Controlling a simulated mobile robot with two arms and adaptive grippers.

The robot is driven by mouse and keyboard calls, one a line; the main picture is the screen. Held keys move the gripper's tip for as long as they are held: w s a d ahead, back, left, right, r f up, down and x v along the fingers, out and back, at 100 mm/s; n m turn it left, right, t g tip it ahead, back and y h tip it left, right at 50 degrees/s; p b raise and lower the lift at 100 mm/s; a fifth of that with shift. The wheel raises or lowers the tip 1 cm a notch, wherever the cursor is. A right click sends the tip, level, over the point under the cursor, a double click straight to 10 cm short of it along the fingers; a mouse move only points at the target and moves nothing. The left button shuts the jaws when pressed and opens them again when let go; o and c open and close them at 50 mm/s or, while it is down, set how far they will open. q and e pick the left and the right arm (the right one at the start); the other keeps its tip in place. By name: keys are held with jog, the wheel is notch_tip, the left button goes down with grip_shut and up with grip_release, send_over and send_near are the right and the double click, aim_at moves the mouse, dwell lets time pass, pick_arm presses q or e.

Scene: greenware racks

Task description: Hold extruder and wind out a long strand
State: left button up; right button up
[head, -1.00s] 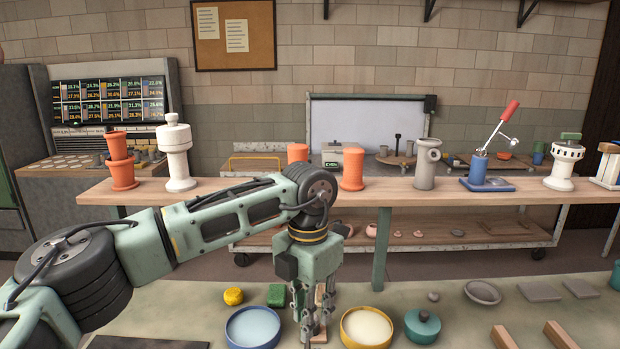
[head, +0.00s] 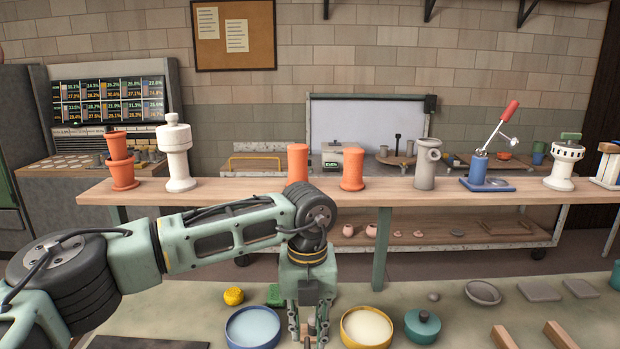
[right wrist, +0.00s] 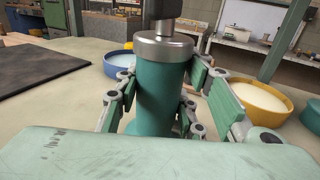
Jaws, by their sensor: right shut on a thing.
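The extruder (right wrist: 160,90), a teal upright cylinder with a silver collar and a dark shaft at its top, stands in the middle of the right wrist view. My right gripper (right wrist: 168,95) is shut on its body, with fingers along both sides; its foot is mostly hidden by my wrist. My left gripper (head: 308,330) points down at the bottom of the head view, between two bowls. A small wood-coloured piece shows between its fingers; whether they hold it is unclear. The extruder and my right gripper do not show in the head view. No strand is visible.
A blue bowl (head: 253,343) and a yellow bowl (head: 366,344) stand on the near table either side of my left gripper. A teal lidded pot (head: 422,326) and wooden blocks are to the right. A dark mat (right wrist: 40,72) lies left. A long shelf (head: 235,188) crosses behind.

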aim_at(308, 348)
pick_arm(q)
jog(key=shift+f, duration=2.1)
jog(key=shift+c, duration=0.5)
grip_shut()
